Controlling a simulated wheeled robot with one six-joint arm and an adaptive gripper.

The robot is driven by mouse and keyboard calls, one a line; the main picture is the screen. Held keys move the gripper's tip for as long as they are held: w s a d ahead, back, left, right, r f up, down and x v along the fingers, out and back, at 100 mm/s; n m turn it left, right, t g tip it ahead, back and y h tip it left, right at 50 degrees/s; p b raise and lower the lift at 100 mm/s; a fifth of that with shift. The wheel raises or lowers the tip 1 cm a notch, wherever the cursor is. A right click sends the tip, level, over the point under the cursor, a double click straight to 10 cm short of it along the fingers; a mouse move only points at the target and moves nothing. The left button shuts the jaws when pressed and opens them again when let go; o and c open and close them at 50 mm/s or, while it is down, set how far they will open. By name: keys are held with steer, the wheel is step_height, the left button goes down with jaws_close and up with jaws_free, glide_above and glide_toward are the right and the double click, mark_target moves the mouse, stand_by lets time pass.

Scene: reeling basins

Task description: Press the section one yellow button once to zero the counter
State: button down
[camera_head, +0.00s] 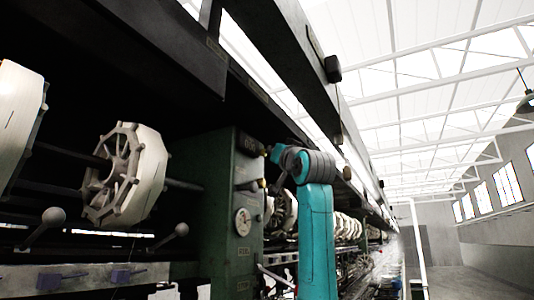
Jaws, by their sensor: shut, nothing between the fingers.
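A green machine post (225,200) stands left of the middle in the head view. A round white dial (243,222) and small labels are on its face; I cannot tell whether the dial is the counter. A small yellowish knob (262,183) shows at the post's right edge, and another yellowish spot (268,150) is above it. They are too small to tell whether either is the section one yellow button. My teal arm rises just right of the post, its elbow-like top close beside it in the picture. My gripper is not visible.
White polygonal reels (126,175) sit on a shaft left of the post. Ball-ended levers (54,217) stand over a metal rail (90,275) at lower left. A dark beam (300,90) runs overhead. An open aisle (490,283) lies at right, with a white pole (420,240).

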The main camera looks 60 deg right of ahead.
stand_by(0.4)
steer(key=shift+s, duration=0.9)
steer(key=shift+d, duration=0.1)
steer(key=shift+s+d, duration=0.15)
steer(key=shift+s, duration=2.35)
